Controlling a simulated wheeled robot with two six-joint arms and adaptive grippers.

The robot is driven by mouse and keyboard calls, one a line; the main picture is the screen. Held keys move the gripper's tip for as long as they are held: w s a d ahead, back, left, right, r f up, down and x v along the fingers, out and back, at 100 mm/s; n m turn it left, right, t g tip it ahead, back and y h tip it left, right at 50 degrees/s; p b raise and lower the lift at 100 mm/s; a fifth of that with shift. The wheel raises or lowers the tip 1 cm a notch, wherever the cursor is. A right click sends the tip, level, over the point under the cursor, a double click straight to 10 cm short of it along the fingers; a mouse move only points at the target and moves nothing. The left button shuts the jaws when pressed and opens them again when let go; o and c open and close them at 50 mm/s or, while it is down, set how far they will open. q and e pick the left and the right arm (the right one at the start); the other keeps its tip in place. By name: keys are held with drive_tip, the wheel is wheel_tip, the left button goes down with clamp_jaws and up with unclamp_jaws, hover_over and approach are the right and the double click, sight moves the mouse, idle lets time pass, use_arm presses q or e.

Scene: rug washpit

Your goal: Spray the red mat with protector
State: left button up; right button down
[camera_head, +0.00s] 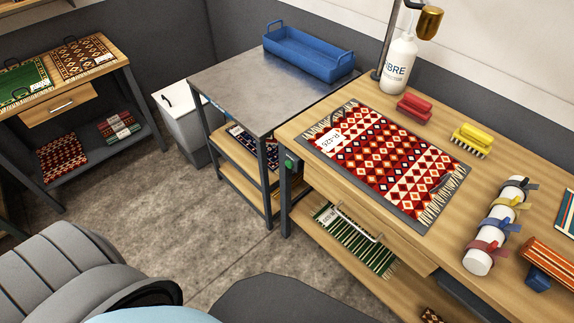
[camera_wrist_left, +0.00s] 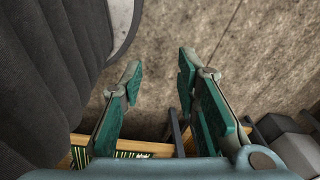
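A red mat (camera_head: 385,155) with white and dark diamond patterns and pale fringes lies flat on a grey pad (camera_head: 402,222) on the wooden bench. A white paper tag (camera_head: 331,142) lies on its left end. A white bottle (camera_head: 397,68) with a label reading in part "BRE" stands upright at the bench's back edge, behind the mat. In the left wrist view my left gripper (camera_wrist_left: 160,67) is open and empty, above the floor, with its fingers apart. Neither gripper shows in the head view, and my right gripper is out of sight.
A blue tray (camera_head: 307,53) sits on the grey-topped table (camera_head: 250,95). Other rugs lie on shelves and the left table. Floor between is clear.

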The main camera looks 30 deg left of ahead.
use_arm(q)
drive_tip(key=shift+c, duration=0.6)
clamp_jaws()
idle(0.6)
